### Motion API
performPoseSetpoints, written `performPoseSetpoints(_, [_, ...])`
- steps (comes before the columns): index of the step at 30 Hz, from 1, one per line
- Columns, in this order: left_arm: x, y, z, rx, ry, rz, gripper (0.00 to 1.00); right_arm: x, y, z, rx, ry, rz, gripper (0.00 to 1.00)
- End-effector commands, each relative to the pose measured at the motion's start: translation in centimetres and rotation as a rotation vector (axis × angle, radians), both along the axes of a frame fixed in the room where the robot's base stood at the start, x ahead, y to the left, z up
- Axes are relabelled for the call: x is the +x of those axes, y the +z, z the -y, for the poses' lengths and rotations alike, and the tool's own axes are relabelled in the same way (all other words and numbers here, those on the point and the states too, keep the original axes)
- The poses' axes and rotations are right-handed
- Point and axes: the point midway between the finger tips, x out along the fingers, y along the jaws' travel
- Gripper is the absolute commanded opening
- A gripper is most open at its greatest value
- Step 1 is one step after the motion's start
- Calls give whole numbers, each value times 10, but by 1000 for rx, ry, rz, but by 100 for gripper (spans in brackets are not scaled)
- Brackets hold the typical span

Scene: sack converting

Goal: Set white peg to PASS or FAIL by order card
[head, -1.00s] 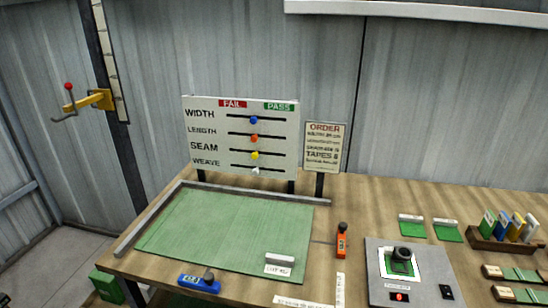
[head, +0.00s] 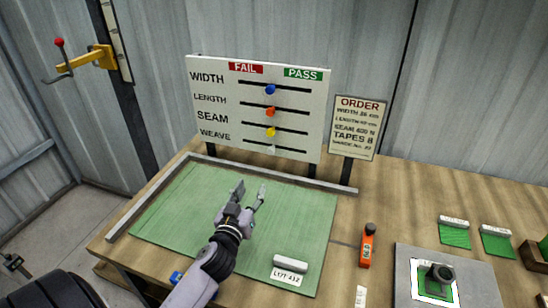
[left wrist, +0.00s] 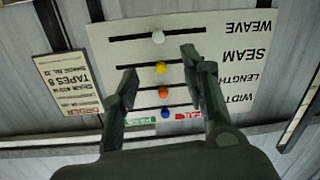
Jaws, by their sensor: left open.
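The gauge board (head: 215,100) stands behind the green mat with FAIL at left and PASS at right. Its white peg (head: 271,149) sits near the middle of the bottom slot, beside WEAVE; it also shows in the left wrist view (left wrist: 158,37). The order card (head: 357,128) stands right of the board, with width, length, seam and tapes lines; its smallest print is unclear. My left gripper (head: 250,188) is open and empty above the mat, in front of and below the white peg, apart from it. My right gripper is not in view.
Blue (head: 270,90), orange (head: 270,112) and yellow (head: 270,132) pegs sit in the slots above. A low rail (head: 290,180) edges the green mat (head: 180,215). An orange-bodied tool (head: 367,247) and a grey plate (head: 480,285) lie to the right.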

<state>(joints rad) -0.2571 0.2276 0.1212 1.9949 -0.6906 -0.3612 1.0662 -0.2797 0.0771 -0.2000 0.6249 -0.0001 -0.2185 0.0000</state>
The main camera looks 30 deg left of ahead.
Motion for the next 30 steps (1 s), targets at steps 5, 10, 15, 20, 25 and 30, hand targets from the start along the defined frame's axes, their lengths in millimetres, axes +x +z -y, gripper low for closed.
performPoseSetpoints(5, [7, -4, -1, -1, -19, 38, 41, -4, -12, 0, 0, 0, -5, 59])
performPoseSetpoints(10, [26, -1, -7, -1, -20, 38, 41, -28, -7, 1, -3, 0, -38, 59])
performPoseSetpoints(15, [60, 0, -17, 0, -18, 39, 41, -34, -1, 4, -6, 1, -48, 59])
performPoseSetpoints(20, [93, -1, -27, -1, -18, 38, 41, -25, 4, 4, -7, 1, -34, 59])
performPoseSetpoints(25, [125, -3, -36, -2, -18, 37, 41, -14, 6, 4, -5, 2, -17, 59])
performPoseSetpoints(30, [151, -4, -44, -3, -18, 37, 41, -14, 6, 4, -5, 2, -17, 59])
